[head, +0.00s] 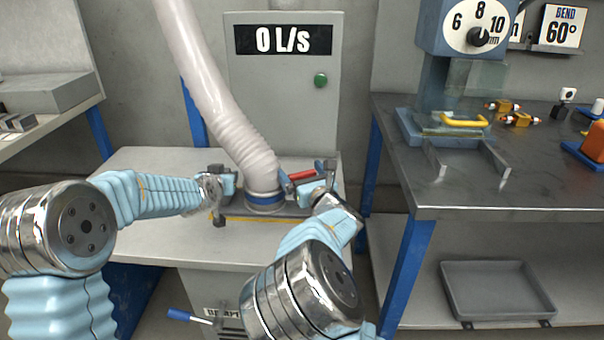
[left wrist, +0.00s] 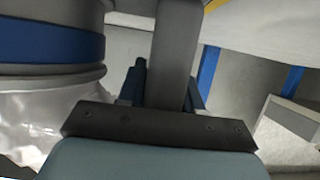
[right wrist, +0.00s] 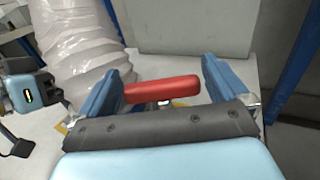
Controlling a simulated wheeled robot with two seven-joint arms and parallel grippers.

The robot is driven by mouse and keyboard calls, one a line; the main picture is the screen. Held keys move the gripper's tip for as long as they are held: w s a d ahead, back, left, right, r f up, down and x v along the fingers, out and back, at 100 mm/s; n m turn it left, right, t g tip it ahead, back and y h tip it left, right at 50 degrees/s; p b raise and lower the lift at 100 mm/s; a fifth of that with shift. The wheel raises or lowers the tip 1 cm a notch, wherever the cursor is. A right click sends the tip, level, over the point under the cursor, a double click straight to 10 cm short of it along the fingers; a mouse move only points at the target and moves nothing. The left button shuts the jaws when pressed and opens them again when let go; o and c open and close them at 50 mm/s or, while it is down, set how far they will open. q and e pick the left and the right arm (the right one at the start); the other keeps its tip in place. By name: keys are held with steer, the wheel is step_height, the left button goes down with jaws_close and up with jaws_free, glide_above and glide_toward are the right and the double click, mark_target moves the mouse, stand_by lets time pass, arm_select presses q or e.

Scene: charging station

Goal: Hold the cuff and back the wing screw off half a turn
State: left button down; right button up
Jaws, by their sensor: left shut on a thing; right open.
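The cuff (head: 264,199), grey with a blue band, sits at the foot of the pale hose on the bench. In the left wrist view the cuff (left wrist: 52,45) is at the left. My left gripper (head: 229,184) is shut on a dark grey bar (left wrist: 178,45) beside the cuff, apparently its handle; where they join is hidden. The red wing screw (head: 302,175) is right of the hose. In the right wrist view the wing screw (right wrist: 161,89) lies crosswise between the open fingers of my right gripper (right wrist: 163,88), with a gap at the right finger.
The pale ribbed hose (head: 215,85) rises up and left from the cuff. A grey cabinet (head: 285,100) reading 0 L/s with a green button stands behind. The bench top (head: 150,165) is clear at the left. A dark table (head: 480,190) with a press stands at the right.

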mark_target(302, 172)
steer(key=c, duration=0.8)
steer(key=n+g+y, duration=0.2)
steer(key=y, duration=0.1)
steer(key=shift+w+d+n+y, duration=0.1)
steer(key=shift+d+n+y, duration=0.05)
steer(key=shift+n+y, duration=0.25)
steer(key=shift+n+g+y, duration=0.9)
steer(key=shift+g+y, duration=0.1)
steer(key=shift+g, duration=0.2)
steer(key=o, duration=0.8)
steer(key=shift+r, duration=0.1)
step_height(302, 172, up, 10)
steer(key=shift+f, duration=0.1)
